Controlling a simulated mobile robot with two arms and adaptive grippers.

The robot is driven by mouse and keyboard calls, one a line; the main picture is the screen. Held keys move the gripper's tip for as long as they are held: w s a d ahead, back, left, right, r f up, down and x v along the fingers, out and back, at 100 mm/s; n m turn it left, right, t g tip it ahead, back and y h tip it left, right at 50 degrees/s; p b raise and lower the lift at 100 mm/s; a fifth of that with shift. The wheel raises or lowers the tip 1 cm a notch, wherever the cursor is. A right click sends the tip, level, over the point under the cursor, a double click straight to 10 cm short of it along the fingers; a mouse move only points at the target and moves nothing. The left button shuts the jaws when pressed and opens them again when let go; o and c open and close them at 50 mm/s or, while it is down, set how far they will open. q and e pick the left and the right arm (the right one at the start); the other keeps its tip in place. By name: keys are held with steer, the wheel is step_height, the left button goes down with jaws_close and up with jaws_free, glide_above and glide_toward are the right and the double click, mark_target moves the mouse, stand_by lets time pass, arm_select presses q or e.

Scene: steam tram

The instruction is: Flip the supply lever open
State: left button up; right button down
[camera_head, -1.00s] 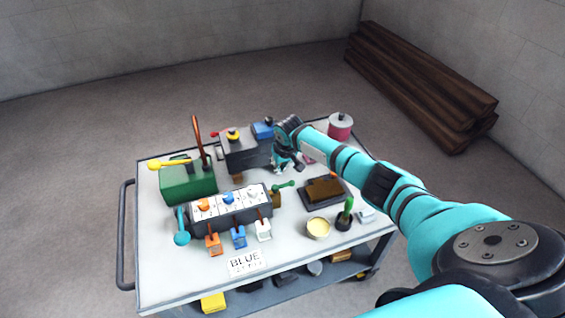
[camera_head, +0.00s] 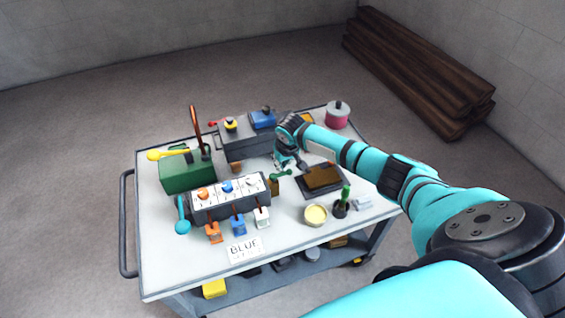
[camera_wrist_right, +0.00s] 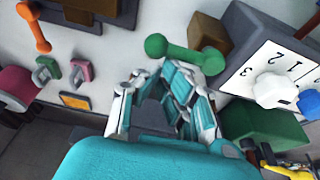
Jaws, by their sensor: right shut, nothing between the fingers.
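A green lever (camera_head: 281,175) with rounded ends stands at the right end of the dark box with the orange, blue and white knobs (camera_head: 229,196). In the right wrist view the green lever (camera_wrist_right: 185,54) lies across just beyond my fingers. No label shows which lever is the supply lever. My right gripper (camera_head: 291,166) is shut and empty, close above and beside this lever; its fingers also show in the wrist view (camera_wrist_right: 168,85). I cannot tell whether they touch the lever. My left gripper is not in view.
The trolley top (camera_head: 172,262) is clear at its front left. A teal lever (camera_head: 182,215) is at the box's left end. A green box (camera_head: 187,175) with a yellow lever (camera_head: 168,154) stands behind. A brown block on a dark tray (camera_head: 322,180) lies right of my gripper.

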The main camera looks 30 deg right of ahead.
steer(key=shift+s+r+m+p, duration=0.1)
steer(key=shift+s+m+p, duration=0.15)
steer(key=shift+p, duration=0.25)
